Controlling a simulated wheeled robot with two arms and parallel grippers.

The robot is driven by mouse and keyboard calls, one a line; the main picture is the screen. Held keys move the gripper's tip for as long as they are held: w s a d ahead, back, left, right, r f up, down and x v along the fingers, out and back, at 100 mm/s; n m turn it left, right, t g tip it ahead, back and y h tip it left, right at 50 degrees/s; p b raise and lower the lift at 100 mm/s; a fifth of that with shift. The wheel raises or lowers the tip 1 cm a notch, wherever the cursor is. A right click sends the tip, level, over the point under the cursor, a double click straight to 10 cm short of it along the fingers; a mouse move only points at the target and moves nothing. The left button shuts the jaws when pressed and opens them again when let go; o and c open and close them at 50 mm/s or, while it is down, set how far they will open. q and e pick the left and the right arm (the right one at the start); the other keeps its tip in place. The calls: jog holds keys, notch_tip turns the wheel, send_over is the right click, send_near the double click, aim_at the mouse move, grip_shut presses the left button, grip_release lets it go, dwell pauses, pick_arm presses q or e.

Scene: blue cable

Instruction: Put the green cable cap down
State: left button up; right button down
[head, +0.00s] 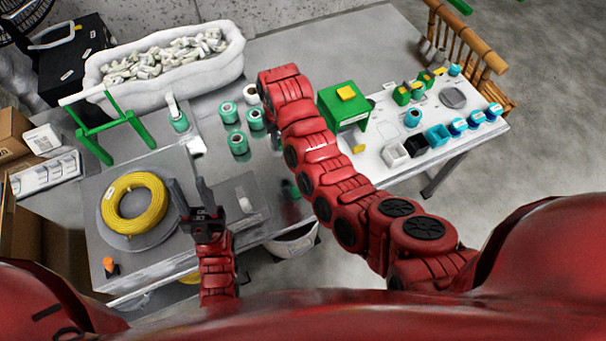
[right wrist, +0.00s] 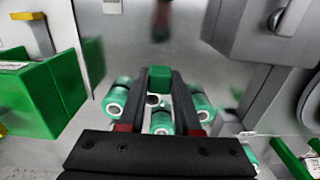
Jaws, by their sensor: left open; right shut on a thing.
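The green cable cap (right wrist: 160,73) is between the fingertips of my right gripper (right wrist: 160,82) in the right wrist view. The gripper is shut on it. Behind and around the fingers are several teal-green spools (right wrist: 119,95); I cannot tell how far the cap is above the table. In the head view my right arm hides the right gripper and the cap. My left gripper (head: 198,198) is open and empty, fingers pointing away from me, just right of the yellow cable coil (head: 107,207).
Teal spools (head: 238,143) stand on the grey table (head: 300,45). A white bin (head: 95,82) of pale parts is at the back left, near a green stand (head: 90,143). A green box (head: 331,104) and a white board (head: 470,127) with small parts are at right.

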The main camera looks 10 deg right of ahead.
jog(key=shift+s+f, duration=0.55)
jog(key=shift+f, duration=0.25)
jog(key=p, duration=0.2)
send_over(285, 170)
notch_tip(285, 170, down, 5)
jog(key=shift+f, duration=1.1)
jog(key=shift+a+f, duration=0.1)
jog(key=shift+f, duration=1.25)
jog(key=shift+f+b, duration=0.2)
jog(key=shift+b, duration=0.25)
jog(key=c, duration=0.6)
grip_release()
jog(key=shift+r, duration=0.1)
